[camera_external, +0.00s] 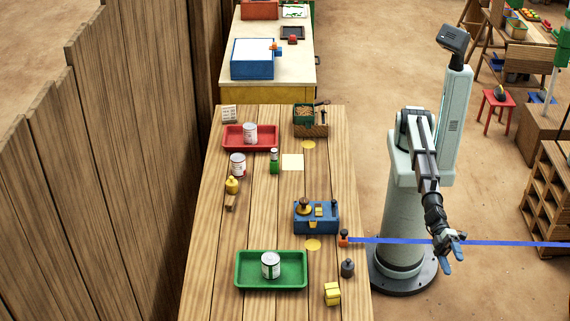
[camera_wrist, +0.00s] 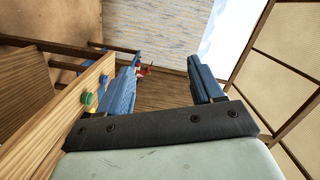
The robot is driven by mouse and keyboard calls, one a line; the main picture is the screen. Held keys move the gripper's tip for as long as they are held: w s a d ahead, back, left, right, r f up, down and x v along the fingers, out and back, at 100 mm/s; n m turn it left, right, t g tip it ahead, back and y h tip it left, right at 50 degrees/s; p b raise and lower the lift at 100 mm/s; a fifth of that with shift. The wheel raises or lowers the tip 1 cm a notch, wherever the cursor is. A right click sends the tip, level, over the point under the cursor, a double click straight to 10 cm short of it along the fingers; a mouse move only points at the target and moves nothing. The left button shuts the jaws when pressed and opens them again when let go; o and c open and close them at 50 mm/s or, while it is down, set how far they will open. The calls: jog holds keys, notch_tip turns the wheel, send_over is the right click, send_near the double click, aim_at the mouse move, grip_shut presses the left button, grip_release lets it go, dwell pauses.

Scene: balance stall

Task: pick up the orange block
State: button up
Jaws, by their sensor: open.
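A small orange block (camera_external: 343,241) sits at the right edge of the near wooden table in the external view, with a dark knob-like piece above it. It is beside the blue box with weights and is small in the picture. My gripper (camera_external: 449,254) is open and empty, out past the table's right edge, well to the right of the orange block and apart from it. In the wrist view my gripper (camera_wrist: 162,72) shows two blue fingers spread apart with nothing between them. I cannot make out the orange block in the wrist view.
Close to the block stand the blue box (camera_external: 316,224), a dark weight (camera_external: 347,268) and yellow blocks (camera_external: 332,293). A green tray (camera_external: 242,283) and a red tray (camera_external: 230,143) each hold a can. A blue strip (camera_external: 510,243) runs rightward from the block.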

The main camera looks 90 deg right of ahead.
notch_tip(320, 180, up, 6)
jog(key=s+m, duration=0.1)
jog(key=n+t+h, duration=0.2)
jog(key=n+h, duration=1.1)
jog(key=h, duration=0.4)
send_over(344, 238)
jog(key=f, duration=1.6)
jog(key=shift+d+f, duration=0.25)
jog(key=shift+d, duration=0.15)
jog(key=shift+w+d+f, duration=0.1)
jog(key=shift+f, duration=6.65)
jog(key=c, duration=1.1)
